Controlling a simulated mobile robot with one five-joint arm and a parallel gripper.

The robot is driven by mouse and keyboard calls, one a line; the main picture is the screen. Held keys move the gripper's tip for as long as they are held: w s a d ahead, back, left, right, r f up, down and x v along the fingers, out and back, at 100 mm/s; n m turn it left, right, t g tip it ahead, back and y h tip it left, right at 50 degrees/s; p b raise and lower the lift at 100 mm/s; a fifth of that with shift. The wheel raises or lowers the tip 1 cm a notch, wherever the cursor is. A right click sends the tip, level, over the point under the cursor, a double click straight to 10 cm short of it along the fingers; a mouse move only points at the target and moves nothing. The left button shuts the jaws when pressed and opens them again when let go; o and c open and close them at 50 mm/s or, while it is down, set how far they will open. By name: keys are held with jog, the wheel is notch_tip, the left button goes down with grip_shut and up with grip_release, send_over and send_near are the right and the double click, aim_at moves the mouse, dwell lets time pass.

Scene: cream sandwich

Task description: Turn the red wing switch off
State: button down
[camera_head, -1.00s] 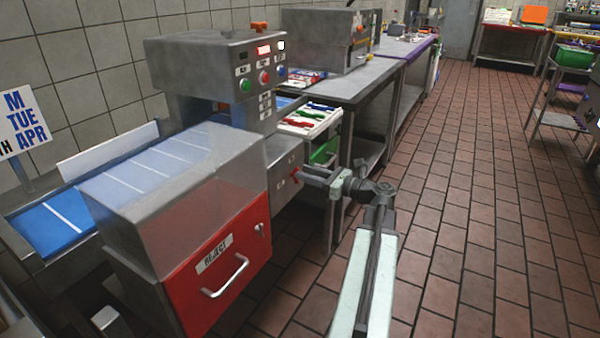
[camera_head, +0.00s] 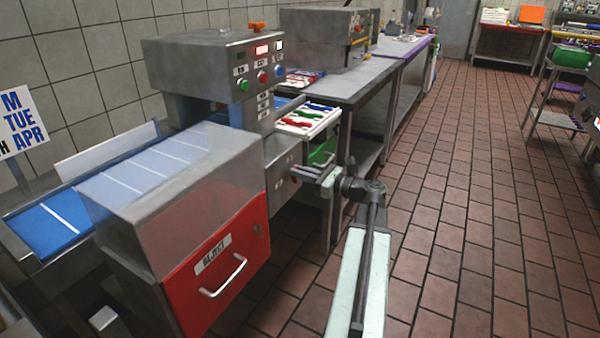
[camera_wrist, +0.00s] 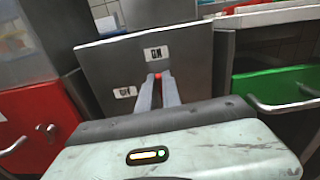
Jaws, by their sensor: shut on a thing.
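The red wing switch (camera_wrist: 158,75) is on the grey side panel (camera_wrist: 112,70) of the machine. Only a small red part of it shows between my fingertips in the wrist view. The ON label (camera_wrist: 156,53) is just above it, and the OFF label (camera_wrist: 125,92) is to its left and lower. My gripper (camera_wrist: 158,79) is shut on the switch, its two pale fingers close together.
The red reject door (camera_head: 220,275) with its metal handle is left of the panel. A green drawer (camera_wrist: 275,88) with a handle is on the right, under a tray of coloured items (camera_head: 308,118). The tiled floor (camera_head: 480,230) to the right is clear.

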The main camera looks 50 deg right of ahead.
jog(key=n, duration=0.4)
jog(key=a+f+n+b, duration=0.1)
jog(key=n, duration=0.8)
jog(key=shift+s+a+f+n, duration=0.25)
jog(key=shift+a+f+n, duration=0.05)
jog(key=shift+f+n+b, duration=0.2)
jog(key=shift+n+b, duration=0.2)
jog(key=shift+n, duration=1.4)
jog(key=c, duration=1.5)
grip_release()
